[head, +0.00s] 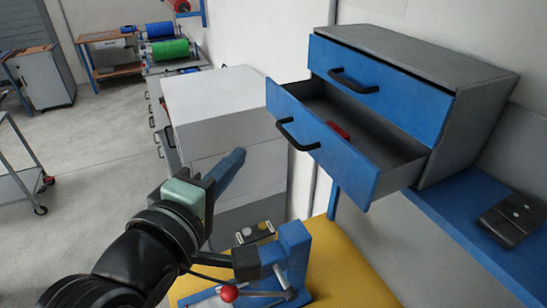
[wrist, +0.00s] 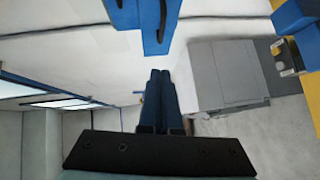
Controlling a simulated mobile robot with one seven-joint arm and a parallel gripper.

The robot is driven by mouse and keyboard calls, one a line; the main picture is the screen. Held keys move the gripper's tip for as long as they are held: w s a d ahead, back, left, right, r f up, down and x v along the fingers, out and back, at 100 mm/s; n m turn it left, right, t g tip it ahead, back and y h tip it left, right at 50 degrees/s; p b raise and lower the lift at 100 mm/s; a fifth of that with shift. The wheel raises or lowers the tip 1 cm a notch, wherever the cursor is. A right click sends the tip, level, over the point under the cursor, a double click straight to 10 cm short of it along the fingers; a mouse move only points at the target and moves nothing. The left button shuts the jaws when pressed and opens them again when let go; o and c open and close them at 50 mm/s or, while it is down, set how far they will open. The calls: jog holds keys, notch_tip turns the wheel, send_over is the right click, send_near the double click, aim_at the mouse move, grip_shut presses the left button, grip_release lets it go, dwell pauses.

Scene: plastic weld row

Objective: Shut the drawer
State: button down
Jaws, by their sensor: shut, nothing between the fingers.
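The lower blue drawer (head: 345,165) of a grey cabinet (head: 478,125) is pulled well out, with its black handle (head: 297,135) on the front. A small red object (head: 338,130) lies inside it. The upper blue drawer (head: 385,88) looks shut or nearly so. My gripper (head: 238,156) has blue fingers, closed together and empty. It is in front of the open drawer, to its left in the head view and apart from it. In the wrist view the closed fingers (wrist: 159,74) point toward blue drawer fronts (wrist: 150,30) at the top edge.
The cabinet stands on a blue shelf (head: 455,225) with a dark flat device (head: 514,220). Below are a yellow surface (head: 345,270) and a blue fixture with a red-knobbed lever (head: 229,293). A pale cabinet (head: 215,110) stands behind my gripper.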

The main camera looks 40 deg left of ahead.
aim_at(282, 132)
jog(key=w+p, duration=0.1)
jog(key=w, duration=0.1)
jog(key=w+p, duration=0.1)
jog(key=w, duration=0.2)
jog(key=w+a+f+p, duration=0.1)
jog(key=w, duration=0.2)
jog(key=shift+w+d+f, duration=0.15)
jog(key=shift+w+f, duration=0.15)
jog(key=shift+w, duration=0.2)
jog(key=w+d+p, duration=0.1)
jog(key=w, duration=0.2)
jog(key=w+d, duration=0.1)
jog(key=w, duration=0.2)
jog(key=w+d+p, duration=0.1)
jog(key=w+d, duration=0.1)
jog(key=w, duration=0.1)
jog(key=shift+w+p, duration=0.15)
jog(key=shift+p, duration=0.2)
jog(key=shift+w+d+r, duration=0.15)
jog(key=shift+w, duration=0.1)
